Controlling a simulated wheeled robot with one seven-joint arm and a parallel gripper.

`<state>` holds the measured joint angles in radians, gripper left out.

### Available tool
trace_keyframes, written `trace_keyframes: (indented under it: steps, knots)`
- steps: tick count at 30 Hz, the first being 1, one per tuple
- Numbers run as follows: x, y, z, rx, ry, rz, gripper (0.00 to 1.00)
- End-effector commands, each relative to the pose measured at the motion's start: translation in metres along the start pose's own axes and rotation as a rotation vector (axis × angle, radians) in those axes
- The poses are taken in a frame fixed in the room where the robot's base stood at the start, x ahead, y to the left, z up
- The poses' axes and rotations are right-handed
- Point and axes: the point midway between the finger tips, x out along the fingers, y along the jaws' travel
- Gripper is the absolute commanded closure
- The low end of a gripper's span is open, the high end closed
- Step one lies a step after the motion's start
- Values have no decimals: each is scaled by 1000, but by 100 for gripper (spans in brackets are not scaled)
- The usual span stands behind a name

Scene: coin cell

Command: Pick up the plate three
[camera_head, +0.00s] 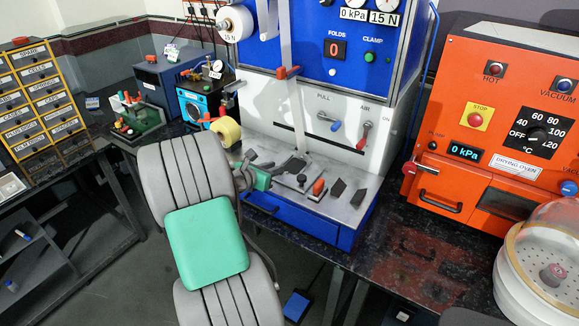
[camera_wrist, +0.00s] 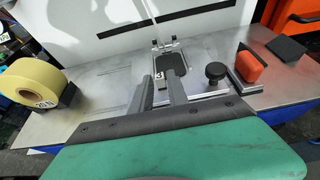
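Several small dark plates lie on the grey metal worktop. In the wrist view, one dark plate (camera_wrist: 172,64) sits in a small metal holder just beyond my fingertips, and another dark plate (camera_wrist: 287,48) lies at the far right. Dark plates also show in the head view, one (camera_head: 337,188) beside another (camera_head: 359,197). I can read no number on them, so I cannot tell which is plate three. My gripper (camera_wrist: 160,79) is open, its two grey fingers apart with nothing clearly held. In the head view my gripper (camera_head: 283,171) is small and partly hidden by my wrist.
A black knob (camera_wrist: 215,72) and an orange-red block (camera_wrist: 252,69) stand right of the holder. A yellow tape roll (camera_wrist: 33,82) stands at left. The blue-and-white press (camera_head: 325,115) rises behind the worktop. An orange drying oven (camera_head: 470,165) stands at right.

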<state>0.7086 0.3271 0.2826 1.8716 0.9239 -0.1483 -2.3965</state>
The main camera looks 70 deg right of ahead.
Motion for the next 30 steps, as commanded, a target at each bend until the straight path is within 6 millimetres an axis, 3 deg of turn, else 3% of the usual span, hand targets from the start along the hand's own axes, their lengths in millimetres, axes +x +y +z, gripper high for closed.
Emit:
trace_keyframes:
  steps: [6,9,14,22,30]
  knots:
    - [37,1,-5,3,2,0,80]
    - [44,2,-5,3,2,1,80]
    - [44,2,-6,3,2,3,80]
    - [44,2,-6,3,3,3,100]
    - [43,2,-6,3,3,3,100]
